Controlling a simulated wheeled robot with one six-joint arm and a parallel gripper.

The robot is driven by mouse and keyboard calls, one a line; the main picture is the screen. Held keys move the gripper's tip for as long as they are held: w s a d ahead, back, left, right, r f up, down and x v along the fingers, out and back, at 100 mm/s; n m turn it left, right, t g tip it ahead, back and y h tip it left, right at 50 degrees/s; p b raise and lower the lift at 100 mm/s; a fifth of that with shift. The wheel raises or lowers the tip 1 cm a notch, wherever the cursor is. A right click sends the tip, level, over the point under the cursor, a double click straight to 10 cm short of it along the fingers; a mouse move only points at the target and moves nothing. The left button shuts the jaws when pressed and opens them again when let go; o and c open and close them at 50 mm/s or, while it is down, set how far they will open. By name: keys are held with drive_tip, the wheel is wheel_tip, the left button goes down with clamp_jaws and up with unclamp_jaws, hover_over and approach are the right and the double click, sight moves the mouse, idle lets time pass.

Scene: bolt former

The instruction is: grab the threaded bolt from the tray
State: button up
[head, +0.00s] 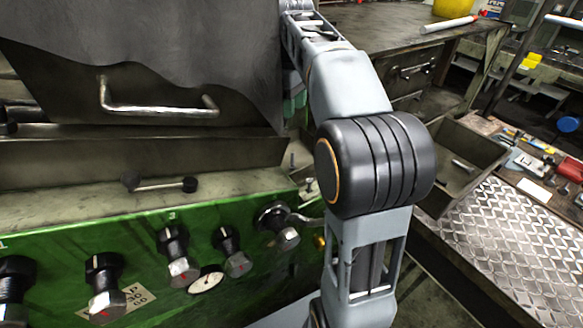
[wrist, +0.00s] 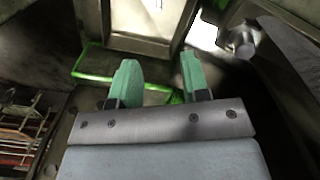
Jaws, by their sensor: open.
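A dark metal tray (head: 478,148) stands right of the green machine in the head view. A small, light, elongated piece (head: 463,165) lies in it; it may be the threaded bolt, but it is too small for me to see threads. My gripper (wrist: 160,80) shows in the wrist view with its two green fingertips apart and nothing between them. A grey metal knob-like end (wrist: 243,46) is up and right of the fingers; I cannot tell what it is. In the head view my arm rises right of the machine, and I cannot clearly make out the gripper.
The green machine (head: 190,245) with several black knobs and a handled dark cover (head: 160,95) fills the left. A diamond-plate surface (head: 510,240) is at right, with a cluttered bench (head: 540,165) beyond. A workbench (head: 400,45) stands behind. In the wrist view, dark surfaces surround the fingers.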

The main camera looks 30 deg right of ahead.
wheel_tip(320, 180, down, 2)
drive_tip(key=b, duration=0.2)
hover_over(292, 153)
wheel_tip(292, 153, down, 8)
drive_tip(key=shift+r, duration=0.1)
drive_tip(key=shift+d+f+p, duration=0.1)
drive_tip(key=shift+f+p, duration=0.25)
drive_tip(key=shift+f, duration=2.9)
clamp_jaws()
